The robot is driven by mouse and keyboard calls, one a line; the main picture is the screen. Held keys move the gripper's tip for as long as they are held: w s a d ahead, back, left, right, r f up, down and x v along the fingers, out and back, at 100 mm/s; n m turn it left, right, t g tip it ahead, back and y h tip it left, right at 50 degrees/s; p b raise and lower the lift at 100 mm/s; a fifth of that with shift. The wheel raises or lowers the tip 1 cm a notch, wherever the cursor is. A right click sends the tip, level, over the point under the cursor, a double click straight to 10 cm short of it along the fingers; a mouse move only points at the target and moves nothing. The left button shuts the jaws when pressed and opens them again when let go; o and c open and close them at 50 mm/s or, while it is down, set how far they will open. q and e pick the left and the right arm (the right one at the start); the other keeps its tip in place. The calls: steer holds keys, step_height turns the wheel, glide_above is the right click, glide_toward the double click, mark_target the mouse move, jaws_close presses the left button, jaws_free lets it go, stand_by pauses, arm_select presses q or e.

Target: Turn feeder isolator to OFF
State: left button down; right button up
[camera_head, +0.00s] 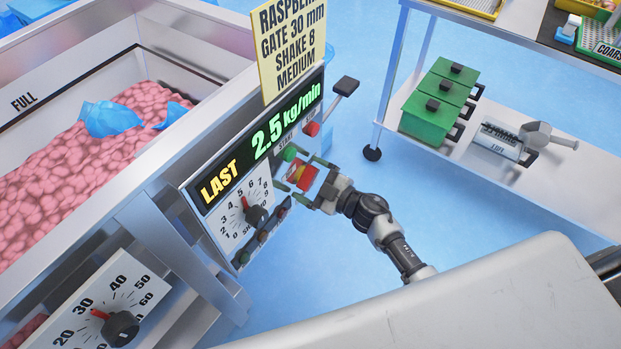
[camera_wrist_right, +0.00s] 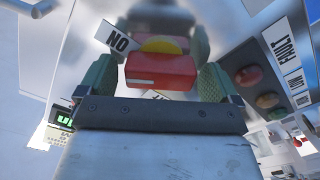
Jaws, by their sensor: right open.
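The feeder isolator is a red handle on a yellow disc (camera_head: 306,176) on the right part of the control panel. In the right wrist view the red handle (camera_wrist_right: 160,70) sits between the two green fingers, with a label reading "ON" (camera_wrist_right: 118,42) beside it, upside down. My right gripper (camera_head: 296,180) is open, its fingers on either side of the handle. I cannot tell whether they touch it. The "OFF" label is not readable. My left gripper is not in view.
The panel carries a green button (camera_head: 289,153), a red button (camera_head: 312,128), a shake dial (camera_head: 255,214) and small lamps. A second dial (camera_head: 121,328) is at lower left. A hopper of pink pieces (camera_head: 60,190) stands left. A shelf with green boxes (camera_head: 426,117) is right.

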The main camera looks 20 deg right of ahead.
steer(key=c, duration=0.9)
steer(key=shift+c, duration=0.2)
